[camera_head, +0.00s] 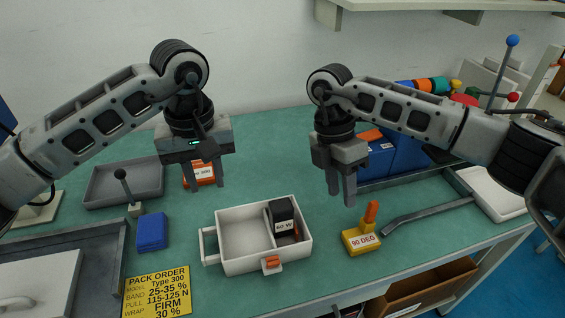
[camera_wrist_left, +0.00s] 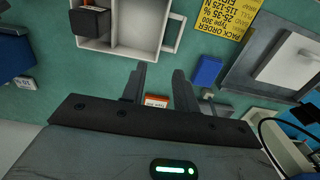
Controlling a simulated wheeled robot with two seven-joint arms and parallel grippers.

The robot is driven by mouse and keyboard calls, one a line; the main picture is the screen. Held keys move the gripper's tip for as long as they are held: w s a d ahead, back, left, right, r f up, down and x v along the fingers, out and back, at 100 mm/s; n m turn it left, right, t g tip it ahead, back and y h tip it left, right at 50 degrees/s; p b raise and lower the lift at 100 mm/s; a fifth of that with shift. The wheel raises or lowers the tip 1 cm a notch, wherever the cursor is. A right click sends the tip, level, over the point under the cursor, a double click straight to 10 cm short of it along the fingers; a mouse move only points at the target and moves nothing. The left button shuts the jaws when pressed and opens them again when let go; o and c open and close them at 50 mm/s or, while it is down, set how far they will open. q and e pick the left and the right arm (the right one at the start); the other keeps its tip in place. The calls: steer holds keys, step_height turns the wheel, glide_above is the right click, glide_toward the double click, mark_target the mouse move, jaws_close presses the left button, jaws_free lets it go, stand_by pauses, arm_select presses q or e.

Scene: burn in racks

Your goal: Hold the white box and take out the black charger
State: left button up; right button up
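The white box (camera_head: 243,264) stands open on the green table in the middle of the head view. It has a handle on its left side and an orange latch on its front. The black charger (camera_head: 281,212), marked "60 W", sits in the right part of the box. Both show in the left wrist view, the box (camera_wrist_left: 133,42) at the top and the charger (camera_wrist_left: 90,21) at the top left. My left gripper (camera_head: 208,188) is open and empty above the table, behind and left of the box. My right gripper (camera_head: 342,200) hangs right of the box, fingers slightly apart, empty.
A yellow block with an orange handle (camera_head: 361,239) stands right of the box. A blue block (camera_head: 152,231) and a yellow pack order card (camera_head: 157,292) lie left. An orange-and-white item (camera_head: 199,174) lies behind my left gripper. A grey tray (camera_head: 124,184) is at the back left.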

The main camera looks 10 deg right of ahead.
mark_target(281, 205)
arm_select(q)
step_height(281, 205, down, 16)
steer(key=shift+a, duration=0.1)
arm_select(e)
steer(key=a+r+n+t, duration=0.1)
steer(key=a+r+n, duration=0.2)
steer(key=a+n, duration=0.1)
steer(key=w+a+r+n+t+y, duration=0.1)
steer(key=a+r+n+t, duration=0.1)
steer(key=a, duration=0.5)
steer(key=shift+w+r+n, duration=0.25)
steer(key=shift+r+n, duration=0.2)
steer(key=shift+n, duration=0.75)
arm_select(q)
jaws_close()
arm_select(e)
steer(key=o, duration=0.4)
steer(key=shift+c, duration=0.2)
steer(key=n, duration=0.2)
steer(key=f+n, duration=0.1)
steer(key=n, duration=0.2)
steer(key=shift+w+a+f, duration=0.15)
steer(key=shift+f+n, duration=0.4)
steer(key=shift+n, duration=0.6)
step_height(281, 205, down, 12)
steer(key=shift+r, duration=0.2)
